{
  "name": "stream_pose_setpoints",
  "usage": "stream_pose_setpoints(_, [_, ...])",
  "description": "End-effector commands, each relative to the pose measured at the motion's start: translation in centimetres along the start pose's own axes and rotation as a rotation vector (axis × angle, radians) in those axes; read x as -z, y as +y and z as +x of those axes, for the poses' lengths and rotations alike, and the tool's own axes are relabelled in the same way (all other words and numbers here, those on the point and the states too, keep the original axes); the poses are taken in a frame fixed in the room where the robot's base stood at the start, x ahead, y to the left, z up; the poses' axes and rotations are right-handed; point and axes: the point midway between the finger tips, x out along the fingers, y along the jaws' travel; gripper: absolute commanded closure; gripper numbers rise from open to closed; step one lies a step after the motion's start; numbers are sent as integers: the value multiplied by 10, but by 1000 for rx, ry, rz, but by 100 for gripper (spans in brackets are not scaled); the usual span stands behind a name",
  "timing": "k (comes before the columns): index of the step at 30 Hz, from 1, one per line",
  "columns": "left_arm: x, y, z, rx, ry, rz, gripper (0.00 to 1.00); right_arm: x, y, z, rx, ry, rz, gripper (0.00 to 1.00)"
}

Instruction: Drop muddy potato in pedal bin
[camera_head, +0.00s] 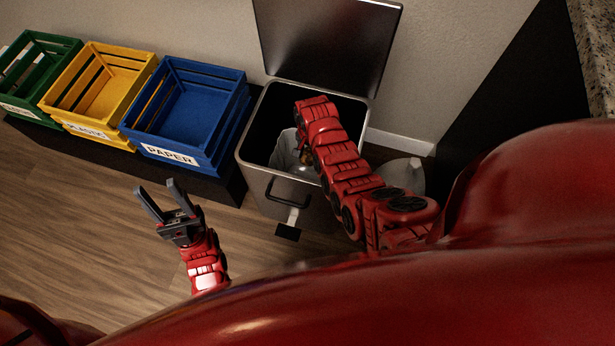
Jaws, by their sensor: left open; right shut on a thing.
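The pedal bin (262,186) is a grey metal box with its lid (325,45) raised against the wall. My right arm reaches over the rim and down into the bin's opening. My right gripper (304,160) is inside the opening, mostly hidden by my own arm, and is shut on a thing. A small brown patch at its end appears to be the muddy potato (305,157), though most of it is hidden. My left gripper (158,190) is open and empty, to the left of the bin, above the wooden floor.
Blue (187,135), yellow (75,119) and green (25,84) slatted crates stand in a row on a dark ledge left of the bin; the blue one is labelled PAPER. A pale rounded object (408,173) stands right of the bin. The floor at left is clear.

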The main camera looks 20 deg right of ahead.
Motion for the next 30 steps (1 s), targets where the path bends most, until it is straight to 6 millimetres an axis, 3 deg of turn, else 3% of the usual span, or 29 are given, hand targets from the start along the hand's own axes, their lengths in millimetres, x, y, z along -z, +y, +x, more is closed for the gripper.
stream_pose_setpoints(3, [0, 0, 1, 0, 0, 0, 50, 0, 0, -1, 1, 0, 0, 95])
stream_pose_setpoints(4, [0, 0, 1, 0, 0, 0, 50, 0, 0, -1, 0, 0, 0, 27])
stream_pose_setpoints(9, [0, 0, 1, 0, 0, 0, 50, 0, 0, -1, 0, 0, 0, 0])
stream_pose_setpoints(20, [0, 0, 3, 0, 0, 0, 50, 0, -1, -8, 2, 1, -1, 0])
stream_pose_setpoints(25, [1, 0, 8, 0, 0, 0, 50, 0, 0, -34, 3, 2, -1, 0])
stream_pose_setpoints(30, [2, -1, 14, 0, 0, 0, 50, 1, -2, -78, 7, 5, -1, 0])
